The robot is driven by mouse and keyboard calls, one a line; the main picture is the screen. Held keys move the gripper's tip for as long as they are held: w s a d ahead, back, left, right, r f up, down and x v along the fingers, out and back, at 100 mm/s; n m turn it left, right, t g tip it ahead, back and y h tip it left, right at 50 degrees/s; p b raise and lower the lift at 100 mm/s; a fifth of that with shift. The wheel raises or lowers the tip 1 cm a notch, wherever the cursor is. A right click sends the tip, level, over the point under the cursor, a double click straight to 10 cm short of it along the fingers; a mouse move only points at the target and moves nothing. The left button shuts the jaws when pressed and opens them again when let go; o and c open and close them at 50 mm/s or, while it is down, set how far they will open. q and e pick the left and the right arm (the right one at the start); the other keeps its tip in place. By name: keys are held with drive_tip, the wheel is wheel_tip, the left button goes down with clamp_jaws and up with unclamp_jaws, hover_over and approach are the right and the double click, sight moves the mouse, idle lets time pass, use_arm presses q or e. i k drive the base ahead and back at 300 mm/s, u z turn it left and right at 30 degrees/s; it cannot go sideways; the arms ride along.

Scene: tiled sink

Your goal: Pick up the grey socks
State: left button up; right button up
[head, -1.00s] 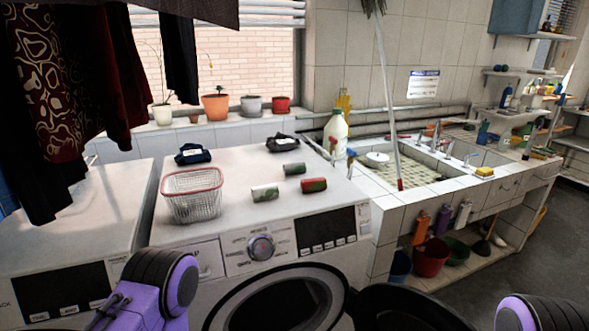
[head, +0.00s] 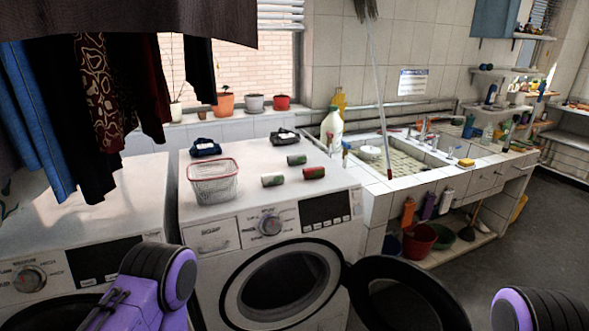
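Two small dark folded bundles, each with a pale patch, lie on the right-hand washing machine's white top (head: 245,195). The right bundle (head: 284,137) looks dark grey to black and may be the grey socks. The left bundle (head: 205,147) looks navy blue. Both lie toward the back of the top, apart from each other. Neither of my grippers is in view. Only purple and black links of my arms show at the bottom left and bottom right, well short of the bundles.
The machine's round door (head: 405,298) hangs open to the right. Dark clothes (head: 95,110) hang at upper left. A white bottle (head: 331,130) stands beside the tiled sink (head: 400,165).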

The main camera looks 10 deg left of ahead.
sight(298, 160)
drive_tip(key=u, duration=0.55)
drive_tip(key=i, duration=0.95)
drive_tip(key=z, duration=0.6)
